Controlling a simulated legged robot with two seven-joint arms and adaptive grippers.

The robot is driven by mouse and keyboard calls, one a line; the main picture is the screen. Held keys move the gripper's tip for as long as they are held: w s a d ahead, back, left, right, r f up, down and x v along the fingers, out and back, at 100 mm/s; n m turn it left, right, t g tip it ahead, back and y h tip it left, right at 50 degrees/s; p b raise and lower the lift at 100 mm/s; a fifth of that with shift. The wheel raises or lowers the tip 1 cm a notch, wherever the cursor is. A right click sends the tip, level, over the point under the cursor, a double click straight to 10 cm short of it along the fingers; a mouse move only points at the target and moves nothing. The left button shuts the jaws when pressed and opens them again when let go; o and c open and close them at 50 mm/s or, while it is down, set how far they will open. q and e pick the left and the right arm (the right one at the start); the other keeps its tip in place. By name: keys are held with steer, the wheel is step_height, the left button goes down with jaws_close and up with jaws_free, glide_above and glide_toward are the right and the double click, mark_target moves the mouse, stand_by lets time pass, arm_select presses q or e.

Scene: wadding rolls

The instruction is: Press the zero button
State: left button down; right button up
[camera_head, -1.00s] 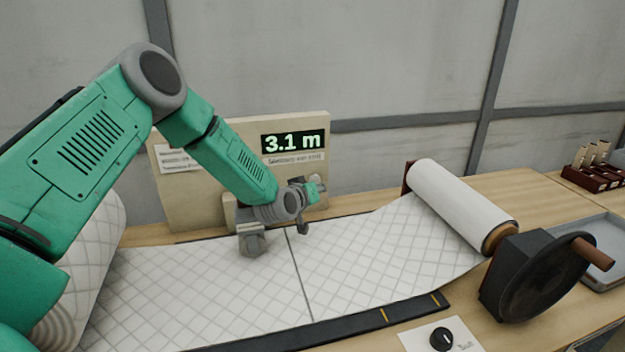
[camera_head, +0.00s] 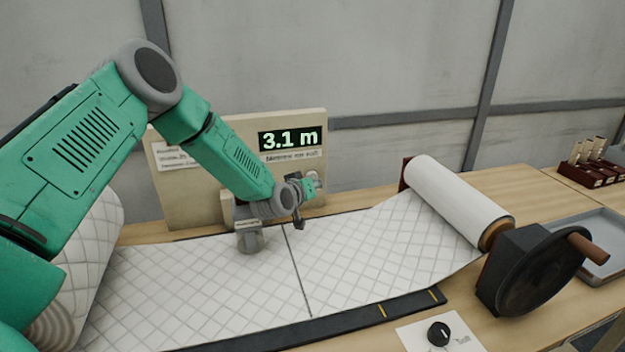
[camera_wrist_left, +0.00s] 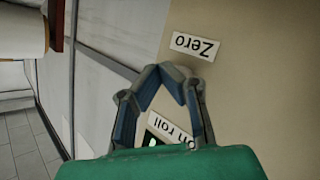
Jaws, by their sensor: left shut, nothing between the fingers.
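The beige panel (camera_head: 185,200) stands behind the wadding, with a lit display (camera_head: 289,140) reading 3.1 m. My left gripper (camera_head: 316,182) is in front of the panel's lower right part, below the display. In the left wrist view the gripper's (camera_wrist_left: 160,72) fingertips are together, with nothing between them. A white label reading Zero (camera_wrist_left: 195,46) shows upside down on the panel, just beyond the fingertips. I cannot make out the zero button itself; the gripper may hide it. Whether the fingertips touch the panel cannot be told. My right gripper is not in view.
Quilted wadding (camera_head: 190,285) runs across the table to a white roll (camera_head: 455,202) at right. A black crank wheel (camera_head: 530,275) with a brown handle stands in front of it. A black knob (camera_head: 438,333) sits at the front. A grey tray (camera_head: 590,240) lies at right.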

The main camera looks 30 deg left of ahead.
arm_select(q)
steer(key=shift+d, duration=0.1)
stand_by(0.4)
steer(key=shift+w+a+r, duration=0.1)
steer(key=shift+w+a, duration=0.1)
steer(key=shift+a, duration=0.15)
steer(key=shift+w+a+b, duration=0.3)
steer(key=shift+a+b, duration=0.05)
steer(key=shift+b, duration=0.1)
stand_by(0.5)
stand_by(0.4)
steer(key=shift+s+d+p, duration=0.4)
steer(key=shift+s+d, duration=0.2)
steer(key=shift+d, duration=0.15)
